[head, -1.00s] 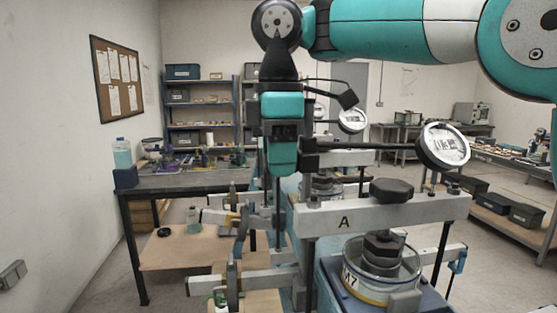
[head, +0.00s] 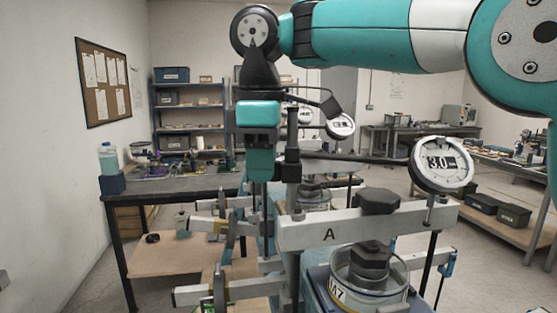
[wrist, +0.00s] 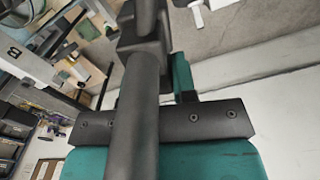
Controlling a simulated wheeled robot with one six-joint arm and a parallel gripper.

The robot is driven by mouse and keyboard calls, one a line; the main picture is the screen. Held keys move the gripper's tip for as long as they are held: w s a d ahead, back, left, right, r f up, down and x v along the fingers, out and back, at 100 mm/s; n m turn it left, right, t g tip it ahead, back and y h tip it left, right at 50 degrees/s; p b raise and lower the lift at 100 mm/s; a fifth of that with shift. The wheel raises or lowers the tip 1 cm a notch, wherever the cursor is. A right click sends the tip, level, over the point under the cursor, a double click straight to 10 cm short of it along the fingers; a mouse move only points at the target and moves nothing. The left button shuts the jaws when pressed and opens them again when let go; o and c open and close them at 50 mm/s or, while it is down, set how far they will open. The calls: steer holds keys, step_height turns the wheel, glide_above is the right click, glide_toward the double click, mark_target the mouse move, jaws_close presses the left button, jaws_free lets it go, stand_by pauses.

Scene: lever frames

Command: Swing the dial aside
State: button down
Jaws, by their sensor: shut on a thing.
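The round dial (head: 441,164) has a white face and a dark rim. It sits at the right end of a thin black arm (head: 370,160), above the right part of a grey beam marked A (head: 305,236). The arm runs left to a black upright post (head: 292,135) above the beam's left end. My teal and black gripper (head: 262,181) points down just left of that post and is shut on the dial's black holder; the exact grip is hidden. In the wrist view a dark cylinder (wrist: 140,115) stands in front of my gripper and hides the fingertips.
A black hex knob (head: 376,201) stands on the beam. Below it is a glass vessel (head: 345,290) with dark weights (head: 370,262). A second, smaller dial (head: 341,126) is behind. Clamp bars (head: 215,291) stick out left. A workbench (head: 170,184) stands at the back left.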

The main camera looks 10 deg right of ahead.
steer(key=shift+w+d+m, duration=0.6)
steer(key=shift+d+m, duration=0.1)
steer(key=shift+m, duration=1.8)
steer(key=shift+w+d+m, duration=0.65)
steer(key=shift+m, duration=1.85)
steer(key=shift+w+d+m, duration=0.6)
steer(key=shift+d+m, duration=0.1)
steer(key=shift+m, duration=1.8)
steer(key=c, duration=0.9)
jaws_free()
steer(key=shift+d, duration=0.1)
step_height(320, 180, up, 17)
steer(key=p, duration=0.7)
glide_above(286, 156)
steer(key=w, duration=0.6)
steer(key=shift+s+d+r, duration=0.2)
steer(key=shift+s+d, duration=0.05)
steer(key=shift+d, duration=0.15)
